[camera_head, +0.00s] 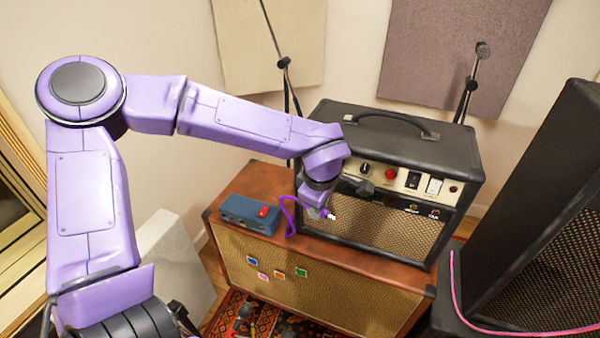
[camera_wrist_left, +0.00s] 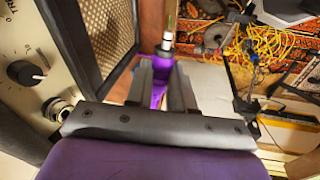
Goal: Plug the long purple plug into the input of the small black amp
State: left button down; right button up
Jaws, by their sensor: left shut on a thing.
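The small black amp (camera_head: 400,146) stands on a larger brown cabinet, its cream control panel facing front. My left gripper (camera_head: 326,210) is in front of the amp's left part, close to the panel. It is shut on the long purple plug (camera_head: 332,216), whose metal tip sticks out past the fingers. The left wrist view shows the plug (camera_wrist_left: 164,62) between the fingers, its tip pointing away from the wrist. There, a round metal socket (camera_wrist_left: 58,108) shows on the panel beside the gripper, apart from the plug tip. Its label is not readable. My right gripper is not in view.
The brown cabinet (camera_head: 330,284) carries a blue pedal box (camera_head: 245,212) with a red switch left of the amp. The purple cable (camera_head: 286,208) loops beside my gripper. A tall black speaker (camera_head: 545,220) stands at right with a pink cable (camera_head: 455,285). Yellow cables (camera_wrist_left: 270,45) lie on the floor.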

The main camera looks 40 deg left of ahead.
pick_arm(q)
jog(key=r+n, duration=0.1)
jog(key=n, duration=0.1)
jog(key=a+r+n+y, duration=0.1)
jog(key=n, duration=0.2)
jog(key=r+n+g+y, duration=0.1)
jog(key=n, duration=0.1)
jog(key=shift+s+a+p, duration=0.15)
jog(key=shift+a+p, duration=0.2)
notch_tip(320, 180, up, 4)
jog(key=s+a+r+n+g+p, duration=0.15)
jog(key=n+g, duration=0.25)
jog(key=n, duration=0.8)
jog(key=w+a+f, duration=0.2)
jog(key=w, duration=0.5)
jog(key=shift+a+f, duration=0.25)
jog(key=shift+r+p, duration=0.1)
jog(key=shift+p, duration=0.35)
jog(key=shift+w, duration=0.25)
jog(key=shift+w+a+p, duration=0.1)
jog(key=shift+p, duration=0.2)
jog(key=shift+w+a+f, duration=0.1)
jog(key=shift+w+f, duration=0.1)
jog(key=shift+w, duration=0.1)
